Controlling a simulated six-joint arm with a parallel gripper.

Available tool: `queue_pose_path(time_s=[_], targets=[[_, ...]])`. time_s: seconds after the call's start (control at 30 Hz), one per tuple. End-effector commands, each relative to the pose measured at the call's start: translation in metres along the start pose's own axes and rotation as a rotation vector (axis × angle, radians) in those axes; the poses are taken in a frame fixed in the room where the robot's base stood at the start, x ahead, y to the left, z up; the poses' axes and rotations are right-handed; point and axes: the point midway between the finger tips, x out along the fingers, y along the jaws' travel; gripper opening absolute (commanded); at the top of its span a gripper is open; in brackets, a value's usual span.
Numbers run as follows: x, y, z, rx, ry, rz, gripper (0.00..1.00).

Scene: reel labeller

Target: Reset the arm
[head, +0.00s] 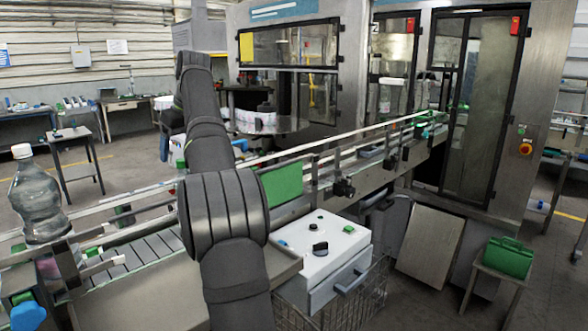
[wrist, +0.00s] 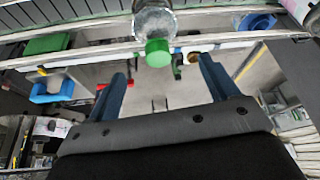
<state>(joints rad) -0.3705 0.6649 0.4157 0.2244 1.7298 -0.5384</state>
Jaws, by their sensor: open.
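My gripper (wrist: 163,92) shows in the wrist view with its two blue-grey fingers wide apart and nothing between them. A clear bottle with a green cap (wrist: 158,50) is beyond the fingertips, at the top middle of that view. In the head view my dark arm runs down the middle of the picture, and my gripper is not clearly seen there. A clear bottle with a white cap (head: 38,200) stands upright on the conveyor at the left of the head view.
The conveyor (head: 140,255) runs from the lower left to the labelling machine (head: 390,80). A white control box (head: 322,250) with knobs sits beside my arm, with a wire basket below. A green case (head: 508,257) rests on a stool at the right. A small table (head: 75,150) stands at the left.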

Motion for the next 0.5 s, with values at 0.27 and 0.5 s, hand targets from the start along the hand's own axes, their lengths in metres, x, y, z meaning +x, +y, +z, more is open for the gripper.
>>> queue_pose_path(time_s=[0.27, 0.5], targets=[[-0.027, -0.021, 0.011, 0.007, 0.0, 0.003, 0.79], [-0.048, -0.043, 0.026, 0.015, 0.001, 0.007, 0.79]])
